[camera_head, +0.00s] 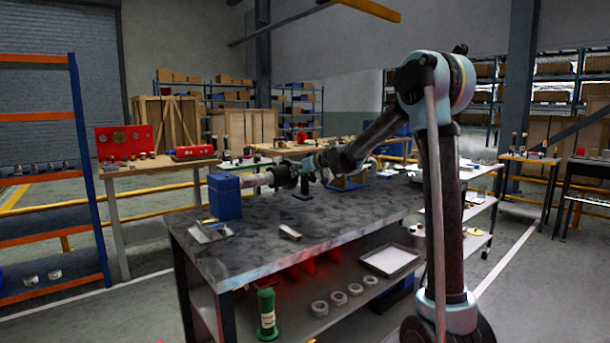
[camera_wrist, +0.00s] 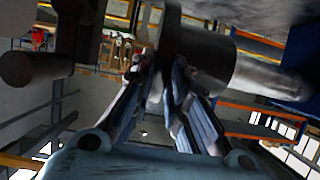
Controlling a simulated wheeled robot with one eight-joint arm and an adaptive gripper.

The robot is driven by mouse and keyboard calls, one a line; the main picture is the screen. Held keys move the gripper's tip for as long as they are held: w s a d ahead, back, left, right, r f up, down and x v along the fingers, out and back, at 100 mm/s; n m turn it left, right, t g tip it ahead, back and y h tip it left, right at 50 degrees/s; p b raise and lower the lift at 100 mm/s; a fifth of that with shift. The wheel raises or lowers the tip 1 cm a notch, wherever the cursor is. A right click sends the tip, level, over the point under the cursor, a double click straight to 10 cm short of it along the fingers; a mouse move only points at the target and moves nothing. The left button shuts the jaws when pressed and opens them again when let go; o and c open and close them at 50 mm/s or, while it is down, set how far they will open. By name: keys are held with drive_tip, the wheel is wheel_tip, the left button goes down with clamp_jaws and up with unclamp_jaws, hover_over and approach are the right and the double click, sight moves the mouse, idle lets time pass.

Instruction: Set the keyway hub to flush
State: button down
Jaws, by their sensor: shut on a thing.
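The blue block (camera_head: 225,197) stands on the dark bench, with a light grey shaft (camera_head: 255,180) pointing right from it. In the wrist view the shaft (camera_wrist: 262,76) runs from the blue block (camera_wrist: 291,88) to a wider dark grey hub (camera_wrist: 208,62) with a darker flange. My gripper (camera_head: 284,174) is at the shaft's right end. In the wrist view my gripper (camera_wrist: 168,72) has its fingers closed at the hub's flanged end, shut on the hub. The keyway and the hub's exact seating on the shaft are not clear.
The bench top (camera_head: 330,215) is mostly clear. A small tray (camera_head: 210,231) and a small block (camera_head: 289,233) lie near its front. A black stand (camera_head: 303,188) is close to my gripper. The lower shelf holds a green bottle (camera_head: 267,312), several rings and a pale tray (camera_head: 391,261).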

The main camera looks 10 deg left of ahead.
drive_tip(key=shift+w+d, duration=0.25)
drive_tip(key=c, duration=1.6)
unclamp_jaws()
drive_tip(key=shift+o, duration=0.2)
drive_tip(key=v, duration=1.2)
drive_tip(key=shift+f, duration=0.1)
